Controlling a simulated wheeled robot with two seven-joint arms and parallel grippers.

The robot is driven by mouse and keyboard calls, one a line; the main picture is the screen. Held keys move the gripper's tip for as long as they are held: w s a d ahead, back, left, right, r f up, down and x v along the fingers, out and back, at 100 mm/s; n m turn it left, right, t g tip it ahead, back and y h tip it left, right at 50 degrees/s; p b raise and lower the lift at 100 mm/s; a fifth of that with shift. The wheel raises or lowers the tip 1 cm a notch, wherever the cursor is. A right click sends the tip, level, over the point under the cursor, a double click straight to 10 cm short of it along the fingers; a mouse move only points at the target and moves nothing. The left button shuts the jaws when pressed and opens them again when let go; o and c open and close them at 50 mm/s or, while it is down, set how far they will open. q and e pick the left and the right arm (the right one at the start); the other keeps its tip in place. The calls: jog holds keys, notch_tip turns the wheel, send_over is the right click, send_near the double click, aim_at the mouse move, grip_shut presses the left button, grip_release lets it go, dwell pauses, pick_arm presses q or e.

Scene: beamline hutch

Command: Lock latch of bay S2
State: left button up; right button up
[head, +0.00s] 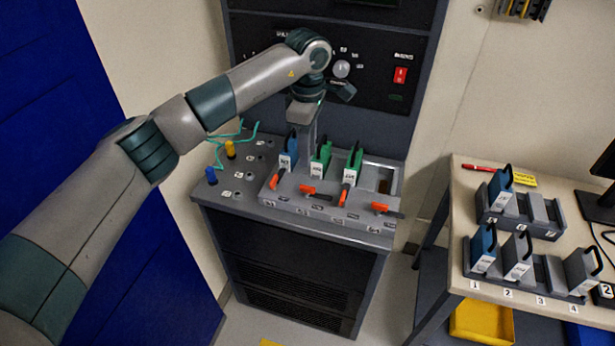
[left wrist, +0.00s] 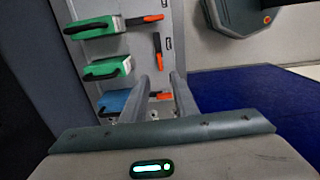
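A grey rack (head: 325,212) on the cabinet has a row of bays with orange latches. Counting from the left, the second bay, taken as S2, holds a green module (head: 320,160); it also shows in the left wrist view (left wrist: 105,70). Its latch (head: 308,190) lies crosswise to the module; it also shows in the left wrist view (left wrist: 157,42). The latches of the first (head: 277,180) and third (head: 346,195) bays run lengthwise. My left gripper (head: 308,140) is above and behind the modules, empty, fingers apart in the left wrist view (left wrist: 162,80). My right gripper is out of view.
A blue module (head: 288,155) and another green module (head: 353,163) flank S2. The rightmost bay (head: 383,178) looks empty; its latch (head: 380,208) lies crosswise. Blue and yellow plugs with green cables stand left. A control panel rises behind; a table (head: 458,210) stands right.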

aim_at(308, 187)
pick_arm(q)
notch_tip(308, 187, down, 10)
jog(key=p, duration=0.3)
jog(key=shift+r+p, duration=0.2)
jog(key=shift+p, duration=0.15)
jog(key=shift+f, duration=0.65)
grip_shut()
